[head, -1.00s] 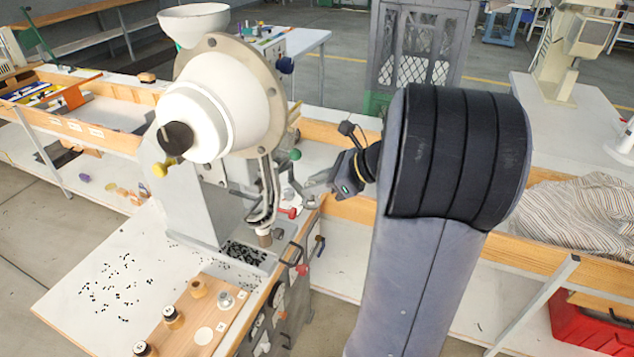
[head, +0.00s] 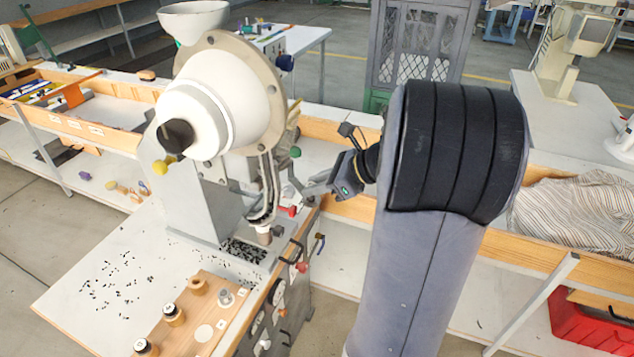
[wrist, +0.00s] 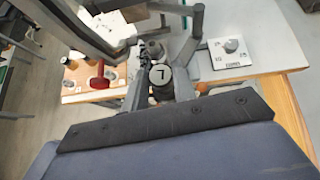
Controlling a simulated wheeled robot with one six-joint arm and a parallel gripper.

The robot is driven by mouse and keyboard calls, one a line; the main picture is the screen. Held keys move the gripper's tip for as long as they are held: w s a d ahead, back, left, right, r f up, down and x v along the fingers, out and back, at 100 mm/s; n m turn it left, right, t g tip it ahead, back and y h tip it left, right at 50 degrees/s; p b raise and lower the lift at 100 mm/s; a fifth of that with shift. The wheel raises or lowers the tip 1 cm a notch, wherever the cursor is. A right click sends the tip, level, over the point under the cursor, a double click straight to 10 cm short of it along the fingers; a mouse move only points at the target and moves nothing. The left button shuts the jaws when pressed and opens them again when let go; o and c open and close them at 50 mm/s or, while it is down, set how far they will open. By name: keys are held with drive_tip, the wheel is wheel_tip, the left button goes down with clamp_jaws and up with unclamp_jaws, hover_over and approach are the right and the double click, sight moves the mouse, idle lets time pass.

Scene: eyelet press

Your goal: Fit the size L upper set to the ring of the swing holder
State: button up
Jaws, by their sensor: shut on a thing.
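My gripper (wrist: 159,84) is shut on a round piece with a white top marked L (wrist: 161,75), the size L upper set. In the head view my gripper (head: 318,187) is beside the right side of the eyelet press (head: 205,190), below its big white wheel. The held piece is too small to make out there. In the wrist view a grey round part (wrist: 152,50) of the press lies just beyond the held piece. I cannot tell whether it is the swing holder's ring, or whether the two touch.
A wooden board (head: 190,330) at the front carries several small round pieces and a bare white disc. Small black bits lie scattered on the white tabletop (head: 75,270).

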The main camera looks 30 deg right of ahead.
drive_tip(key=shift+f+b, duration=0.55)
drive_tip(key=shift+f, duration=0.5)
drive_tip(key=o, duration=1.1)
drive_tip(key=shift+c, duration=0.2)
drive_tip(key=shift+r, duration=0.15)
drive_tip(key=shift+r+p, duration=2.4)
drive_tip(key=shift+p, duration=0.05)
